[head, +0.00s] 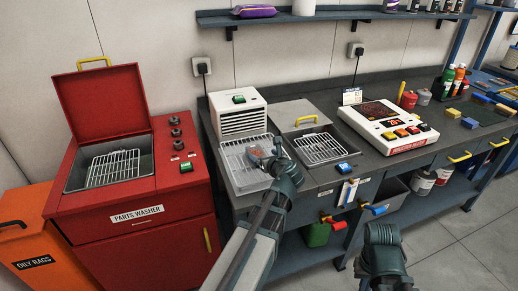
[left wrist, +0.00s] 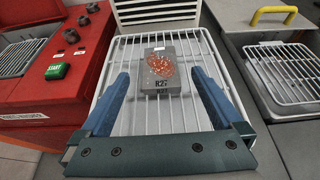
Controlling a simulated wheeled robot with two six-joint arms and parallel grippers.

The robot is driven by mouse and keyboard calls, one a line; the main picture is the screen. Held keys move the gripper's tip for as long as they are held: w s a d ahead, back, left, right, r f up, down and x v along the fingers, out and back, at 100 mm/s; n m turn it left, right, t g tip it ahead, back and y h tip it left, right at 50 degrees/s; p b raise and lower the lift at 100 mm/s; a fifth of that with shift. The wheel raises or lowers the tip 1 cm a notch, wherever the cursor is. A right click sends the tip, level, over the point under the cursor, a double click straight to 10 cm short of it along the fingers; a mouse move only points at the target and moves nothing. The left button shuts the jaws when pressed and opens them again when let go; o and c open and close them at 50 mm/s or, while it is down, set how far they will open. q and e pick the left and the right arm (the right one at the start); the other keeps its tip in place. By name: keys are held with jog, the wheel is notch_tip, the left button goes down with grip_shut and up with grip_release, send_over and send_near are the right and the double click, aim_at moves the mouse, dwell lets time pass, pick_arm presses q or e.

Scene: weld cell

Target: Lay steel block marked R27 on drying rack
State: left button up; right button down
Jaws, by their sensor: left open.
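The grey steel block (left wrist: 152,86) marked R27 lies flat on a white wire rack (left wrist: 113,104). Its top has a reddish-orange patch and a small white label. In the head view the block (head: 257,154) is on the wire rack (head: 236,160) in front of the white louvred unit (head: 240,115), partly hidden by my gripper. My left gripper (left wrist: 167,78) is open. Its blue fingers stand on either side of the block, with a visible gap on each side. Of my right arm, only a dark part shows at the bottom of the head view; its fingers cannot be made out.
The red parts washer (head: 130,185) stands left with its lid up and a wire basket (head: 112,168) inside. Right of the rack is an open tank with another wire basket (head: 320,148) and a yellow-handled lid (head: 298,112). A white-and-red device (head: 387,124) stands further right on the bench.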

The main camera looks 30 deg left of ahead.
pick_arm(q)
jog(key=shift+p+v, duration=0.45)
jog(key=shift+v, duration=1.45)
pick_arm(e)
jog(key=shift+r, duration=0.7)
jog(key=shift+d, duration=0.1)
